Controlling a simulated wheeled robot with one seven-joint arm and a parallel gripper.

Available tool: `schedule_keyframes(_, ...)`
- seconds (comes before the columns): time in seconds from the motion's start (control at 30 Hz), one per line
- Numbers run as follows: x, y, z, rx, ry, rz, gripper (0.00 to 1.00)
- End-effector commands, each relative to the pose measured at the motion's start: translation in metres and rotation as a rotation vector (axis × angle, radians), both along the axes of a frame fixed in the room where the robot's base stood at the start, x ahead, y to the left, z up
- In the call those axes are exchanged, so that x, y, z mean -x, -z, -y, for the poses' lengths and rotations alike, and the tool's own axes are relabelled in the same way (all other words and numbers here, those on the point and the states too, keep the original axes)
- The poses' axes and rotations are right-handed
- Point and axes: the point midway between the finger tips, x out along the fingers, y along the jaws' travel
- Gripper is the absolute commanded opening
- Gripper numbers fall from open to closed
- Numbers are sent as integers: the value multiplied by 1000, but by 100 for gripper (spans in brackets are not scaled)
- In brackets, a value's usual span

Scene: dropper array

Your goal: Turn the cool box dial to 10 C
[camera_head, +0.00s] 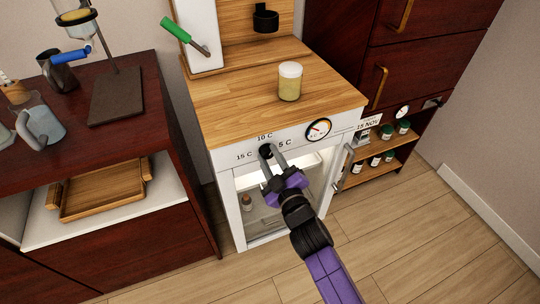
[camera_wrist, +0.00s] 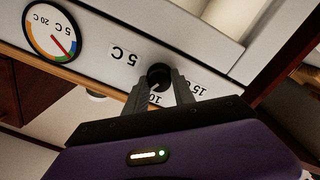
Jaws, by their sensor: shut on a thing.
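The cool box (camera_head: 226,160) is a white cabinet with a wooden top. Its black dial (camera_head: 265,150) is on the front panel, ringed by labels 15 C, 10 C and 5 C. My gripper (camera_head: 269,157) is shut on the dial from the front; its two fingers lie on either side of the knob. The wrist view shows the dial (camera_wrist: 159,76) between the fingertips, its top uncovered. The 10 C label (camera_wrist: 155,99) is partly hidden by a finger there. A pale mark on the knob seems to point near it, but I cannot tell exactly. A round gauge (camera_head: 318,129) sits right of the dial.
The cool box door (camera_head: 343,168) stands open at the right, with a lit inside holding a small bottle (camera_head: 247,203). A lidded jar (camera_head: 290,82) stands on top. A shelf with several jars is at right, a wooden tray (camera_head: 103,190) at left.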

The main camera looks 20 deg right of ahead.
Motion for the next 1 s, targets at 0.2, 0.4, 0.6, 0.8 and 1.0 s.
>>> schedule_keyframes(0.2,0,-1,-1,182,-1,1,0)
schedule_keyframes(0.4,0,-1,-1,306,-2,1,0)
schedule_keyframes(0.6,0,0,-1,383,-2,2,0)
schedule_keyframes(0.8,0,0,-1,417,-2,2,0)
schedule_keyframes(1.0,0,0,-1,423,-2,2,0)
